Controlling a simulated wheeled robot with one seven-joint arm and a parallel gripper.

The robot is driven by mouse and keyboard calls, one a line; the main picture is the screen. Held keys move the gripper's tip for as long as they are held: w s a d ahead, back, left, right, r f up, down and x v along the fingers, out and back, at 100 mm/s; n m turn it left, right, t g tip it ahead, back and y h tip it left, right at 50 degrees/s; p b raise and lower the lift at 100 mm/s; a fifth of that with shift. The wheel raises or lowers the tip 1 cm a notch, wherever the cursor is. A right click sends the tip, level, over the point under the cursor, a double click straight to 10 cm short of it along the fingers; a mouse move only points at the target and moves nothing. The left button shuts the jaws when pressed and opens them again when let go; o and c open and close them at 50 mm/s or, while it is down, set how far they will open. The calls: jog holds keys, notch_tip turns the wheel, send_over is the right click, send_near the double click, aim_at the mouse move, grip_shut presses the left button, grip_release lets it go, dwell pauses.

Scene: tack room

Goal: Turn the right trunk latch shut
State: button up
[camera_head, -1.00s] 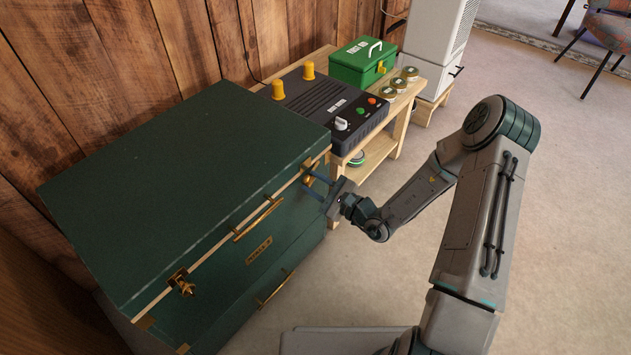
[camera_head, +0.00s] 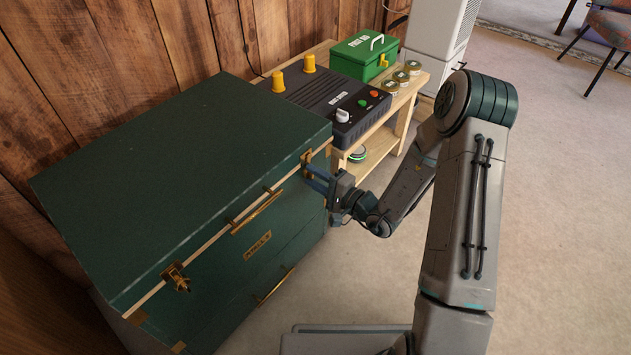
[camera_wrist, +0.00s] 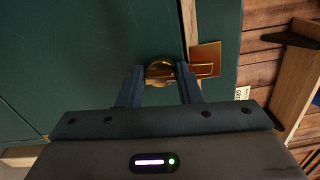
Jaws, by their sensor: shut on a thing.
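The green trunk (camera_head: 180,170) stands at the left with its lid down. The right trunk latch is brass and sits at the lid seam near the trunk's right front corner (camera_head: 306,160). In the wrist view its round brass turn piece (camera_wrist: 160,72) is between my fingertips, beside a brass plate (camera_wrist: 205,60). My gripper (camera_head: 312,178) is at the front face and shut on this latch; in the wrist view its two blue fingers (camera_wrist: 160,84) flank the turn piece. The left latch (camera_head: 176,277) is brass, at the seam near the left end.
Brass handles (camera_head: 256,212) are on the trunk's front. Carpet in front is mostly clear.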

jog(key=shift+f+n+b, duration=0.15)
jog(key=shift+n+b, duration=0.2)
jog(key=shift+n, duration=0.25)
jog(key=o, duration=1)
jog(key=shift+c, duration=0.2)
jog(key=shift+d, duration=0.15)
jog(key=p+v, duration=0.3)
jog(key=v, duration=1)
jog(key=shift+s+d, duration=0.2)
jog(key=shift+s, duration=0.05)
